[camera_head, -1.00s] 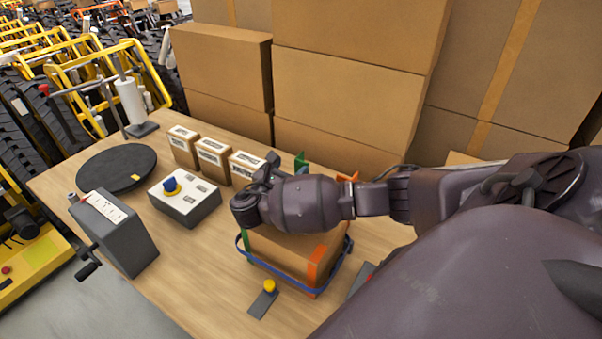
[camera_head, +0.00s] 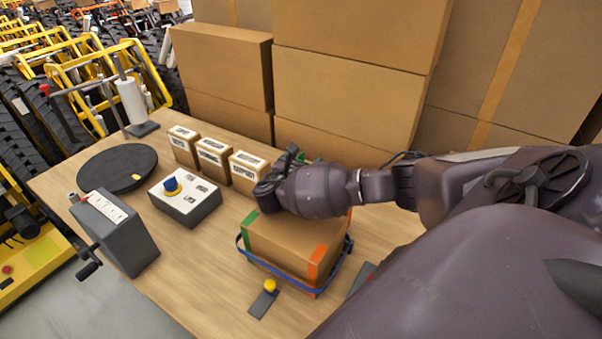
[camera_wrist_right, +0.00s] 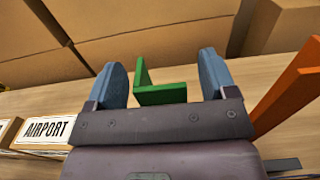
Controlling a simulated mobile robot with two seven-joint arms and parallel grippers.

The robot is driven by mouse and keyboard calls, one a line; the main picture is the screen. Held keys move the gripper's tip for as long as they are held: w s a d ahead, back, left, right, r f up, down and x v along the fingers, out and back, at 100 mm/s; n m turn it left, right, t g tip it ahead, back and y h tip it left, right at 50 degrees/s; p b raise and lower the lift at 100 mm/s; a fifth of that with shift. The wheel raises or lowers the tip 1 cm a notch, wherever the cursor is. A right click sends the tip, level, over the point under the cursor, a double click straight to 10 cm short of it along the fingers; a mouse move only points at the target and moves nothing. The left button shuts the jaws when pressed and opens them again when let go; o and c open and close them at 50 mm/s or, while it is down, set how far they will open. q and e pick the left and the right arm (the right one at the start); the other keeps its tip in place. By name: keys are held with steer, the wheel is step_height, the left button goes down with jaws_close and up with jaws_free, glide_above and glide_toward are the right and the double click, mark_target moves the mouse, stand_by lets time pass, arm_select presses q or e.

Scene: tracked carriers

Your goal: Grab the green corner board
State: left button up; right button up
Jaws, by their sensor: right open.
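A green corner board (camera_wrist_right: 160,94) shows in the right wrist view as an L-shaped piece, between the fingers and beyond the palm. My right gripper (camera_wrist_right: 163,70) is open, with one blue-grey finger on each side of the board in the picture; I cannot tell whether they touch it. In the head view my right wrist covers the back of the strapped carton (camera_head: 290,244) and hides most of that board. Another green corner piece (camera_head: 249,221) sits at the carton's left corner. My left gripper is not in view.
Orange corner pieces (camera_head: 318,262) and a blue strap (camera_head: 285,279) are on the carton. Three small labelled boxes (camera_head: 213,160) stand close by on the left, with a control box (camera_head: 187,205) before them. Large cartons (camera_head: 345,95) rise behind the table.

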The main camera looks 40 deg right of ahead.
steer(key=shift+c, duration=0.2)
steer(key=c, duration=1.2)
steer(key=shift+r, duration=0.1)
